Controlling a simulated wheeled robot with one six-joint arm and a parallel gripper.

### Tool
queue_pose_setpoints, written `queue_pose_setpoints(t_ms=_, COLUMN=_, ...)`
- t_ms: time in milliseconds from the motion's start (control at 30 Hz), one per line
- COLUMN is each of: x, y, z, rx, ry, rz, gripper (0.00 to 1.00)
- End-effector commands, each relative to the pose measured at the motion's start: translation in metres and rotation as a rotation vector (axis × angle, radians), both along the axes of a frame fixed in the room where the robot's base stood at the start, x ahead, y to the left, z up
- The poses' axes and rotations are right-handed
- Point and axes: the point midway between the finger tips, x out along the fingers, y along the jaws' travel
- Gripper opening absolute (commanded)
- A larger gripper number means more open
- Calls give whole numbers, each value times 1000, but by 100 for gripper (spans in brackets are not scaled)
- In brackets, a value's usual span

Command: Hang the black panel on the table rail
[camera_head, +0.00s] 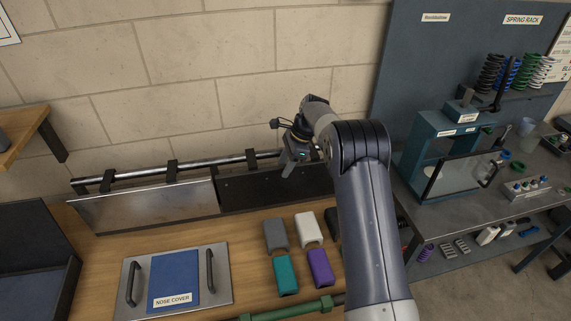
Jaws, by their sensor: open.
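A long metal rail (205,163) runs along the back of the wooden table, close to the brick wall. The black panel (248,189) stands just below the right part of the rail, in line with a silver panel (145,204) on its left. My gripper (287,169) is over the black panel's upper edge, pointing down, with its jaws open. The gripper and arm hide part of the panel and the right end of the rail. I cannot tell whether the gripper touches the panel, or whether the panel hangs from the rail.
Several coloured blocks (286,275) lie in front of the black panel. A metal plate with handles and a blue nose cover (175,279) lies at front left; a green-handled bar (290,309) lies at the front. A grey bench (431,215) with a spring rack stands right.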

Motion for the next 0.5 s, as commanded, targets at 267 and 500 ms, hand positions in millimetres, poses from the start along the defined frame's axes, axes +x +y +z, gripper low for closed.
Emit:
queue_pose_setpoints(t_ms=267, x=1, y=-3, z=6, rx=-1, ry=-1, rz=0, gripper=42)
queue_pose_setpoints(t_ms=500, x=5, y=-21, z=46, rx=0, ry=-4, rz=-2, gripper=42)
